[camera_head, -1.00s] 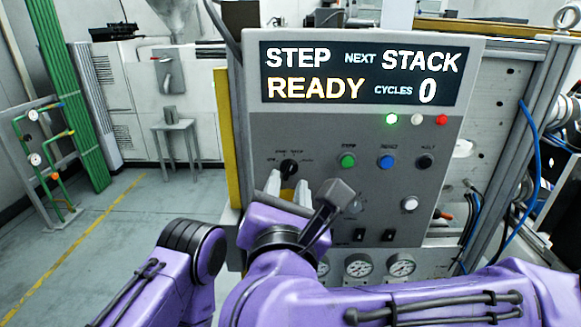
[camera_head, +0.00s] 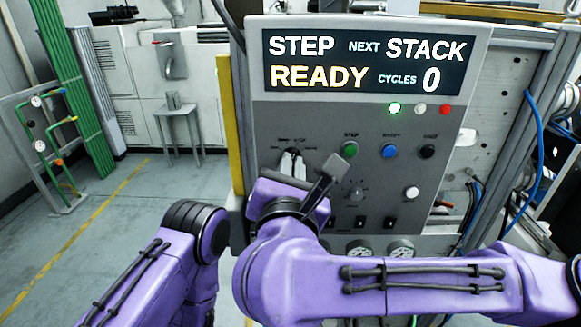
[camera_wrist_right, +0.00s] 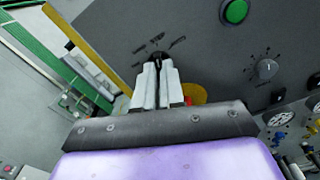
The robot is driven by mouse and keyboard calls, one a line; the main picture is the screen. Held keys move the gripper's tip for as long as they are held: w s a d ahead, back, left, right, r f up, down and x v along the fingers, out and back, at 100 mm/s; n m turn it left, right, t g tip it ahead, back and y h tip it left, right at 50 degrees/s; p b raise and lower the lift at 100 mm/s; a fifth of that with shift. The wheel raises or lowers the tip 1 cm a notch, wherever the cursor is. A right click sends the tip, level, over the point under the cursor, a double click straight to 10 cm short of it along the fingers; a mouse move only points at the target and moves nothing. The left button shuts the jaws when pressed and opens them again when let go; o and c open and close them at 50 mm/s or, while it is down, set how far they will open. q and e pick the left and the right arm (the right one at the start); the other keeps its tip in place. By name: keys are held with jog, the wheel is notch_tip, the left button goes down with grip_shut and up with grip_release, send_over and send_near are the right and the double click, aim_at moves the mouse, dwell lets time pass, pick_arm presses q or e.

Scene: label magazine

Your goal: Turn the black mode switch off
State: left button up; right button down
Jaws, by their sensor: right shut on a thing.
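The black mode switch (camera_wrist_right: 158,58) is on the upper left of the grey control panel (camera_head: 400,130). In the right wrist view only its top shows between the fingertips; its knob is mostly hidden. My right gripper (camera_head: 292,160) is at the switch, its pale fingers closed on the knob. The same fingers show in the right wrist view (camera_wrist_right: 158,75), close together with the switch between them. The label marks around the switch are too small to read. My left gripper is not in view; a purple arm link shows at the lower left.
The display (camera_head: 365,65) reads STEP NEXT STACK, READY, CYCLES 0. A green button (camera_head: 350,144), a blue button (camera_head: 390,151) and a black button (camera_head: 428,151) sit right of the switch. Gauges (camera_head: 401,251) lie below.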

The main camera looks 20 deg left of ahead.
jog(key=n, duration=0.4)
jog(key=shift+r, duration=0.2)
jog(key=n+p, duration=0.1)
jog(key=n, duration=0.3)
jog(key=shift+n, duration=0.4)
jog(key=n+p, duration=0.1)
jog(key=n, duration=0.4)
jog(key=shift+p, duration=0.3)
jog(key=shift+n+p, duration=0.45)
jog(key=shift+n, duration=1.55)
jog(key=c, duration=1.2)
grip_release()
jog(key=shift+f, duration=0.1)
jog(key=shift+c, duration=0.2)
